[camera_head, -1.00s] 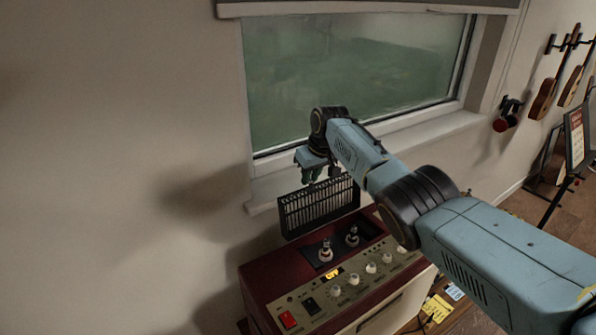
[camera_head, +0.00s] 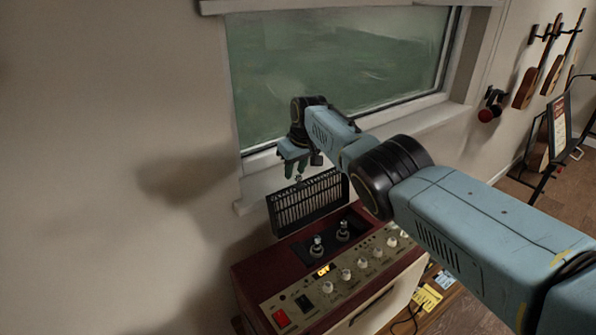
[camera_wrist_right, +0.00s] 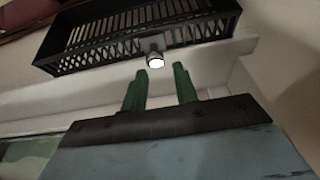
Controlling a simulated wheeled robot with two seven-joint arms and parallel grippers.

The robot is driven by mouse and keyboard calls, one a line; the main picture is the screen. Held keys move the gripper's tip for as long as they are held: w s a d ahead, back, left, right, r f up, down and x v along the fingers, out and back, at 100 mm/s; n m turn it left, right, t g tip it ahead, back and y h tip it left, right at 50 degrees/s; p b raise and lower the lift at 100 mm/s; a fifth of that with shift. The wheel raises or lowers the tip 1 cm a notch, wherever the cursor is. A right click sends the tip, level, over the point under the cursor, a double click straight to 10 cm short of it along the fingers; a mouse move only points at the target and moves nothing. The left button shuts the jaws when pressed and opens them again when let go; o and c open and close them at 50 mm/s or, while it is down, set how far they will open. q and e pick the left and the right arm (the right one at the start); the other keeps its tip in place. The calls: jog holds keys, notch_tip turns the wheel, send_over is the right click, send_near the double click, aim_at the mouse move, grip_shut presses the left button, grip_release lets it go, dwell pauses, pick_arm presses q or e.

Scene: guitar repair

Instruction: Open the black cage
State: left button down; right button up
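The black cage (camera_head: 307,203) is a slotted cover that stands raised, nearly upright, at the back edge of the dark red amplifier (camera_head: 243,271). The two tubes (camera_head: 330,238) in the amplifier's top recess are uncovered. My right gripper (camera_head: 297,170) is just above the cage's top edge. In the right wrist view its green fingers (camera_wrist_right: 161,73) are apart and empty. A small knob (camera_wrist_right: 155,58) on the cage (camera_wrist_right: 95,58) lies just beyond the fingertips; whether they touch it I cannot tell. My left gripper is not in view.
The window (camera_head: 335,80) and its sill (camera_head: 425,117) are close behind the cage and my right gripper. Guitars (camera_head: 540,70) hang on the right wall. A sign on a stand (camera_head: 559,125) is at the right. The wall left of the amplifier is bare.

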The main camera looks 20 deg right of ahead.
jog(key=shift+o, duration=1)
jog(key=shift+w+f, duration=0.1)
jog(key=shift+f, duration=0.2)
jog(key=shift+s+d, duration=0.1)
jog(key=shift+s, duration=0.1)
jog(key=shift+s+r+p, duration=0.1)
jog(key=shift+r+p, duration=0.55)
jog(key=p+v, duration=0.1)
jog(key=v, duration=0.3)
jog(key=shift+s+d+r, duration=0.1)
jog(key=shift+r, duration=0.1)
jog(key=b+v, duration=0.1)
jog(key=v, duration=0.6)
jog(key=shift+r, duration=0.35)
